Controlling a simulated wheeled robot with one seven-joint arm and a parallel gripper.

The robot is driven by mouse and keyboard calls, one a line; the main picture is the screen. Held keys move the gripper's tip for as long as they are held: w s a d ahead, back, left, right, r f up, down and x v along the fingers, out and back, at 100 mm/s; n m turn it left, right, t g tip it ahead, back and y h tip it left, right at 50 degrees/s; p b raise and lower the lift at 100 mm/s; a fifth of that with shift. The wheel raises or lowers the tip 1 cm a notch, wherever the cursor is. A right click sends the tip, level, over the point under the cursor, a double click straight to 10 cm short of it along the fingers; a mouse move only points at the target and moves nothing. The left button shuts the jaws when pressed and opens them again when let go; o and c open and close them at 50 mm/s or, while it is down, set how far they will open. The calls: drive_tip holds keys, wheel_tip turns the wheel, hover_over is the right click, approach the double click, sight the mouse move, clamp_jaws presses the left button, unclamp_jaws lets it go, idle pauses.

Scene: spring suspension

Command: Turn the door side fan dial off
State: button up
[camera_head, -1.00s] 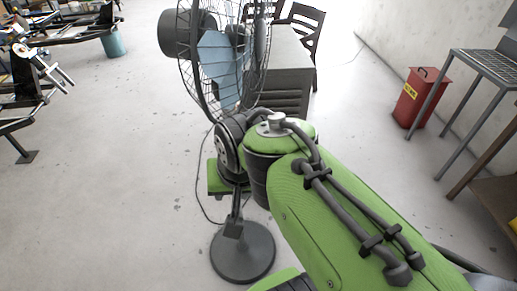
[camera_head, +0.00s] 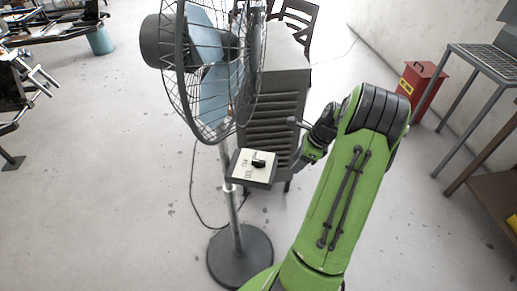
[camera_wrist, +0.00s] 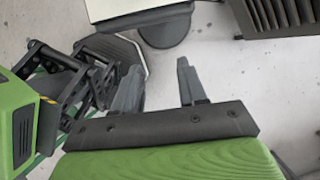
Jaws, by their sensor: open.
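The fan (camera_head: 215,75) stands on a round-based pole, with a grey control box (camera_head: 240,178) partway up. The box has a pale top panel with a black dial (camera_head: 258,163) and small markings too small to read. My gripper (camera_head: 294,146) is to the right of the box, apart from the dial, with nothing between its fingers. In the wrist view my gripper (camera_wrist: 157,80) shows two separated grey fingers over bare floor. The box's pale panel (camera_wrist: 125,8) is at the top edge there, ahead of the fingers. The dial is not clearly visible in that view.
A dark slatted cabinet (camera_head: 275,105) stands close behind the box and my gripper. A chair (camera_head: 298,22) is behind it. A red bin (camera_head: 420,85) and a metal table (camera_head: 485,62) stand at the right. The floor at the left is largely clear.

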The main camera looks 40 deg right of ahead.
sight(259, 161)
drive_tip(key=w+a, duration=0.5)
drive_tip(key=w+a+b, duration=0.1)
drive_tip(key=w+a, duration=0.1)
drive_tip(key=w, duration=0.1)
drive_tip(key=shift+w+a+r, duration=0.1)
drive_tip(key=shift+a+r, duration=0.05)
drive_tip(key=shift+r, duration=0.15)
drive_tip(key=shift+w+a+f, duration=0.2)
drive_tip(key=shift+a, duration=0.1)
drive_tip(key=shift+w+f, duration=0.1)
drive_tip(key=shift+f, duration=0.25)
clamp_jaws()
